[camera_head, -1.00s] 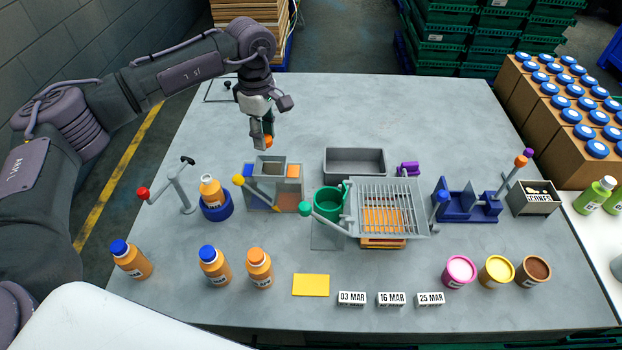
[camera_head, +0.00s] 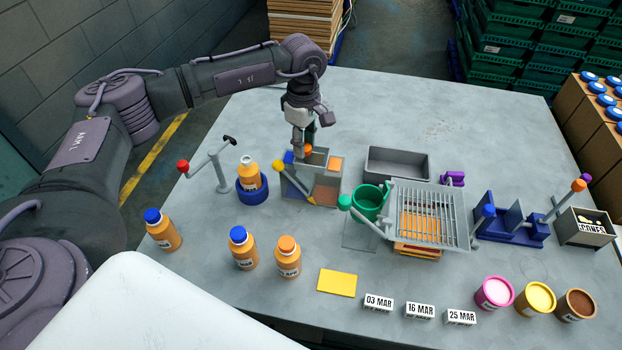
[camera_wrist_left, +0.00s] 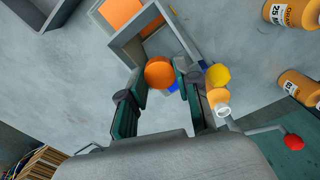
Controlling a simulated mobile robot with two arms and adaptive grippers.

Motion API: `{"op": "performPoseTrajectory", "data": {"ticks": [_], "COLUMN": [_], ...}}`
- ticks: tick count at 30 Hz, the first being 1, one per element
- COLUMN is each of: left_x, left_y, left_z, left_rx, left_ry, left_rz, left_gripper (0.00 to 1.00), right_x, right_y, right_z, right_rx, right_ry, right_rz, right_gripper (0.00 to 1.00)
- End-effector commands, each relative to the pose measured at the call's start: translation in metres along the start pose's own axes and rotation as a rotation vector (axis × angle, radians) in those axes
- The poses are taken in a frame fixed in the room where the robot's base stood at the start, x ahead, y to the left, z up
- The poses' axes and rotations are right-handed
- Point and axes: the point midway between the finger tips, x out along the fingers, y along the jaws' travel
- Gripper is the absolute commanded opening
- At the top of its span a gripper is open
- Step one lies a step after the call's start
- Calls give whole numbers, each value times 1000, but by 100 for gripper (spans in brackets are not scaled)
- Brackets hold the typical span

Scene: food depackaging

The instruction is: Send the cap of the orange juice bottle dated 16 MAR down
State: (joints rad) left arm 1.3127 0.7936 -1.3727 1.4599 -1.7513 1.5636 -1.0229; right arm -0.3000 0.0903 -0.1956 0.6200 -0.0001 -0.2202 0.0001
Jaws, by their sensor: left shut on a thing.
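My left gripper (camera_head: 306,146) is shut on an orange cap (camera_head: 307,150). The cap also shows between the fingertips in the left wrist view (camera_wrist_left: 159,72). They are over the back left part of a grey two-part box (camera_head: 325,190) with blue and orange marks and a yellow-knobbed lever (camera_head: 278,165). I cannot tell whether the cap touches the box. An uncapped orange juice bottle (camera_head: 250,181) stands upright in a blue round holder (camera_head: 252,192); its date is unreadable here. My right gripper is not in view.
A red-knobbed stand (camera_head: 216,170) is left of the holder. Capped bottles (camera_head: 162,231) (camera_head: 242,249) (camera_head: 288,258) stand in front. A grey tray (camera_head: 397,163), green cup (camera_head: 368,202) and wire rack (camera_head: 430,214) are to the right. Date blocks (camera_head: 420,311) line the front. The table's back is clear.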

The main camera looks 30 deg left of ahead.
Motion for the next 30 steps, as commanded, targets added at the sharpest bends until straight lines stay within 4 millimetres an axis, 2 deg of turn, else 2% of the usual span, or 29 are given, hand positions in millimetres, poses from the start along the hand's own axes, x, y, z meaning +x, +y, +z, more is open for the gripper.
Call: {"op": "performPoseTrajectory", "data": {"ticks": [1, 2, 6, 13, 19, 23, 30], "left_x": [0, 0, 0, -1, -10, -33, -84], "left_y": [0, 0, 0, 0, 1, 1, 1], "left_z": [0, 0, 0, 0, 0, 0, 0], "left_rx": [0, 0, 0, 0, 1, 1, 0], "left_ry": [0, 0, 0, 0, -1, -1, -1], "left_rz": [0, 0, 0, 0, 2, 5, 4], "left_gripper": [22, 37, 60, 61, 61, 61, 61], "right_x": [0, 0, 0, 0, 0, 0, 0], "right_y": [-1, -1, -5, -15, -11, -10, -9], "right_z": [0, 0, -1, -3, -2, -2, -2], "right_rx": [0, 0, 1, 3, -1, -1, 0], "right_ry": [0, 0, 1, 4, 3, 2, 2], "right_rz": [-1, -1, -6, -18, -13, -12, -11], "right_gripper": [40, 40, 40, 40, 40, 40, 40]}}
